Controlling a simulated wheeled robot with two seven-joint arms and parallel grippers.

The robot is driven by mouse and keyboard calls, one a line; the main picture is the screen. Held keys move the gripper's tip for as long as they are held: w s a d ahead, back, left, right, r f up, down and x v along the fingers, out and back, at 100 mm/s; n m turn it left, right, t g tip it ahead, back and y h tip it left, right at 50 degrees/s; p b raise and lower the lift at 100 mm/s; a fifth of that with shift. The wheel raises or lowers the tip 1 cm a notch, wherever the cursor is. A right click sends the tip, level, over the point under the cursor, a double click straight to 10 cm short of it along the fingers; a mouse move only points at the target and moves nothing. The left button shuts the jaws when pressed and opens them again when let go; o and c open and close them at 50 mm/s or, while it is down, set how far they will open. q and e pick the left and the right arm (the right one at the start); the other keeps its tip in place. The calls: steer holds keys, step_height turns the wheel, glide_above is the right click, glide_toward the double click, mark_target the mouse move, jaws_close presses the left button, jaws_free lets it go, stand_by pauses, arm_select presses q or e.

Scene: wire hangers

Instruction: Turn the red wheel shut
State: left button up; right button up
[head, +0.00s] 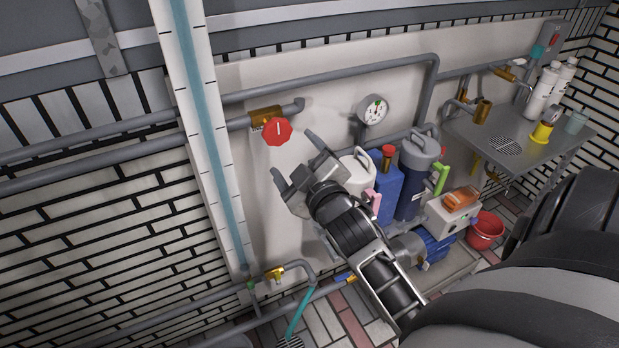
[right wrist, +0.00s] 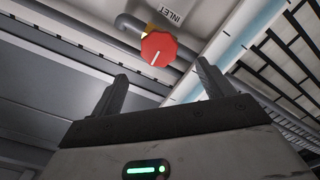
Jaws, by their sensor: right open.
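In the right wrist view the red wheel (right wrist: 158,48) shows beyond the fingers, under an "INLET" label (right wrist: 171,15). My right gripper (head: 292,154) is open, its two fingers apart and empty. It is below and to the right of the wheel in the head view and looks apart from it. In the right wrist view the wheel lies between the directions of the two fingers (right wrist: 160,90). My left gripper is not in view.
A pressure gauge (head: 373,109) stands right of the wheel. A white upright strip with a blue pipe (head: 205,120) is to its left. Below are a blue filter housing (head: 415,175), a blue container (head: 384,190) and a red bucket (head: 485,231). A metal sink counter (head: 545,150) is at the right.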

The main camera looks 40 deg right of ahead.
steer(key=v, duration=0.6)
steer(key=shift+b, duration=0.35)
steer(key=s+a+f+m+g+y, duration=0.1)
steer(key=s+a+f+g+y, duration=0.2)
steer(key=f, duration=0.8)
steer(key=s+a+f+m+g+y, duration=0.2)
steer(key=s+a+f+g+y, duration=0.2)
steer(key=s+a+f, duration=0.3)
steer(key=a+f, duration=0.4)
steer(key=a, duration=0.1)
steer(key=shift+a+f, duration=0.2)
steer(key=shift+f, duration=0.05)
